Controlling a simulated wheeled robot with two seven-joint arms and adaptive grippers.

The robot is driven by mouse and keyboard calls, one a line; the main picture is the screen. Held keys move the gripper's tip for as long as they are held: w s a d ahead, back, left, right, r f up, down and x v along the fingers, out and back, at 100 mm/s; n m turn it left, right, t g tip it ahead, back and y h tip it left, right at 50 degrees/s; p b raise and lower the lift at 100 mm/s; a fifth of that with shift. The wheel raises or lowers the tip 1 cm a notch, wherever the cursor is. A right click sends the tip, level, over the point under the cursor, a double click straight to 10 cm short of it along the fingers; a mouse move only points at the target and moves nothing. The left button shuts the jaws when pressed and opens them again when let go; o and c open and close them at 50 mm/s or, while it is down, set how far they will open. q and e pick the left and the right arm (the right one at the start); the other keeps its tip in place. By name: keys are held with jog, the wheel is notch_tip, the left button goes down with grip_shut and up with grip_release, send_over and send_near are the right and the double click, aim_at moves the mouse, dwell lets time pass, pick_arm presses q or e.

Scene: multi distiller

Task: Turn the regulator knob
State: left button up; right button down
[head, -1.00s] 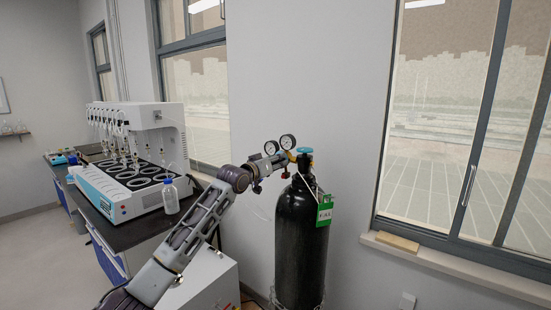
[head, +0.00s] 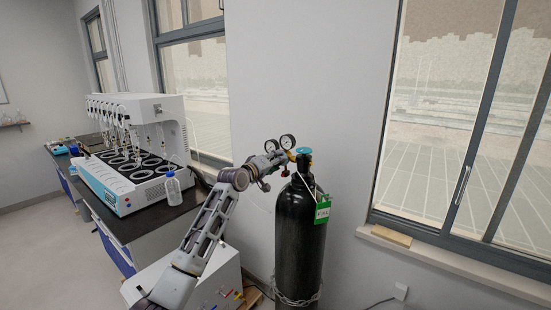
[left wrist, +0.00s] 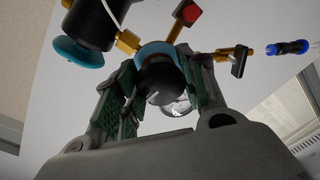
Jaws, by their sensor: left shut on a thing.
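The black regulator knob (left wrist: 160,80) shows in the left wrist view between the two green-padded fingers of my left gripper (left wrist: 162,92). The gripper is shut on the knob, one finger on each side. A blue ring sits behind the knob, on the brass regulator body. In the head view, my left gripper (head: 268,163) is at the regulator, just left of the top of the black gas cylinder (head: 298,235), and hides the knob. Two round pressure gauges (head: 287,142) stand above it. My right gripper is not in view.
The cylinder has a teal valve handwheel (head: 304,150) and a green tag (head: 322,212). A dark bench (head: 150,222) at left carries a white distiller (head: 140,150) and a blue-capped bottle (head: 173,188). A wall and windows lie behind.

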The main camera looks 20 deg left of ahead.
pick_arm(q)
jog(key=shift+n, duration=0.3)
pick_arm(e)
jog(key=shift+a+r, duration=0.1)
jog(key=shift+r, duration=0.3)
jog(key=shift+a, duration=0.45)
pick_arm(q)
jog(key=o, duration=1)
jog(key=shift+o, duration=0.2)
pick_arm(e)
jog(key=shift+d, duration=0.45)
pick_arm(q)
jog(key=shift+s, duration=0.15)
